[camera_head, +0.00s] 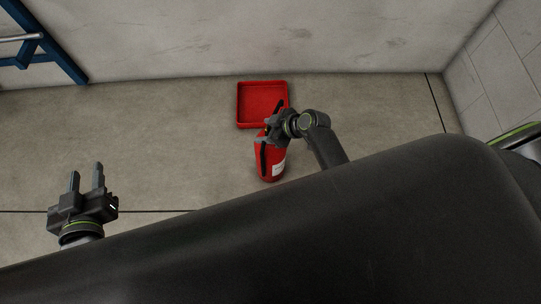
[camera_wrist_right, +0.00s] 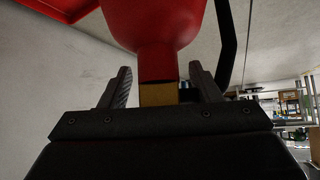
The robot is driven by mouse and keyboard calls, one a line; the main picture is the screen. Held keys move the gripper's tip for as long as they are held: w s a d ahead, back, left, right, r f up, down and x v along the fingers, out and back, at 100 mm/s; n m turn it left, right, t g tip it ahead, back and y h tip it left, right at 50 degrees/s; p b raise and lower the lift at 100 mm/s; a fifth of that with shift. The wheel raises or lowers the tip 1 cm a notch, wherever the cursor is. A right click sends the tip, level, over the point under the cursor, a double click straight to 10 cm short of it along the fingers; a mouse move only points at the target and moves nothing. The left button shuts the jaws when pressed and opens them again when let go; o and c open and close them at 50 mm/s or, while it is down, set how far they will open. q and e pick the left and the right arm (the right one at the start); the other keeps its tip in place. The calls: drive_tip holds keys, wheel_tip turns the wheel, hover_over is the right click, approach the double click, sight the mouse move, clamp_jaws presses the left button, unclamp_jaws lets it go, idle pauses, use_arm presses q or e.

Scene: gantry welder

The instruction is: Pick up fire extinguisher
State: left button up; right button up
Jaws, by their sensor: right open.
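The red fire extinguisher (camera_head: 270,160) stands on the floor in front of a red tray, with a white label and a black hose on its side. In the right wrist view its red body (camera_wrist_right: 155,25) is at the top and its brass neck (camera_wrist_right: 158,94) lies between the fingers. My right gripper (camera_head: 272,133) is at the extinguisher's top, which it partly hides. Its two fingers (camera_wrist_right: 160,88) are apart on either side of the neck, with gaps visible. My left gripper (camera_head: 86,178) is open and empty at the left, away from the extinguisher.
The red square tray (camera_head: 243,103) lies on the floor by the back wall (camera_head: 250,35). A blue metal frame (camera_head: 62,58) stands at the upper left. A tiled wall (camera_head: 505,65) closes the right side. The floor left of the extinguisher is clear.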

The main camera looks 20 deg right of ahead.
drive_tip(key=shift+c, duration=0.3)
clamp_jaws()
idle(1.0)
